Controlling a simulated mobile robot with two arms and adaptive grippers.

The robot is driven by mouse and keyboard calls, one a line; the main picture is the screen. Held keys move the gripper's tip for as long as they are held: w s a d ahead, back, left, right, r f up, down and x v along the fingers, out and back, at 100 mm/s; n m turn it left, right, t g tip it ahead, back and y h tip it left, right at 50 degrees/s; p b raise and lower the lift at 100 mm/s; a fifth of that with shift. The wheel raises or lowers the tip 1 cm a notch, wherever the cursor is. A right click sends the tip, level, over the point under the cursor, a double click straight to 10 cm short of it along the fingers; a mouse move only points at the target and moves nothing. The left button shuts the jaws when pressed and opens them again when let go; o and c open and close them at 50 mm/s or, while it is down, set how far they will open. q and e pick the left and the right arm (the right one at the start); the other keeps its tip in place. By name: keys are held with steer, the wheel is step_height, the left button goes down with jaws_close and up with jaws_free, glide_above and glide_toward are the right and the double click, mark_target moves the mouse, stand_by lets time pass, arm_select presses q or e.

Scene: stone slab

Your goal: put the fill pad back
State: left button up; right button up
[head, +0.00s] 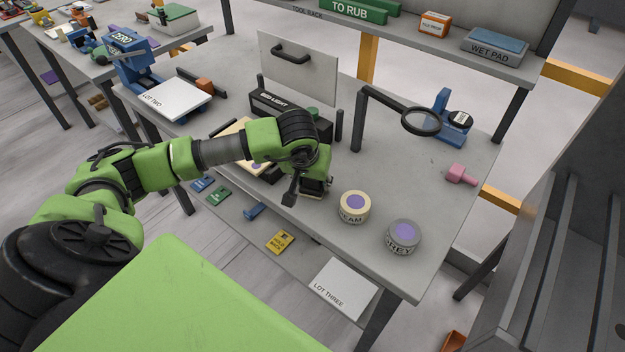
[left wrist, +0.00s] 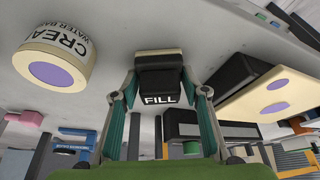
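The fill pad (left wrist: 160,82), a small black block with a pale face and the white word FILL, is between the fingers of my left gripper (left wrist: 160,88) in the left wrist view. Both fingertips meet its sides. In the head view my left gripper (head: 313,188) points down over the grey bench, left of the cream tin. The pad (head: 316,186) shows there only in part below the gripper. I cannot tell whether it touches the bench. My right gripper is not in view.
A cream tin (head: 354,208) and a grey tin (head: 403,238) stand near the front edge. A pale slab with purple spots (left wrist: 270,95) lies beside the gripper. Behind are a magnifier (head: 420,121) and pink piece (head: 461,174). A rack shelf holds the wet pad (head: 495,47).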

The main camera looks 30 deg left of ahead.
arm_select(q)
steer(key=o, duration=0.4)
steer(key=shift+c, duration=0.2)
steer(key=shift+r, duration=0.1)
steer(key=shift+r+p, duration=0.25)
steer(key=shift+p, duration=0.1)
steer(key=b+v, duration=0.2)
steer(key=v, duration=0.9)
steer(key=shift+r, duration=0.35)
steer(key=shift+s, duration=0.15)
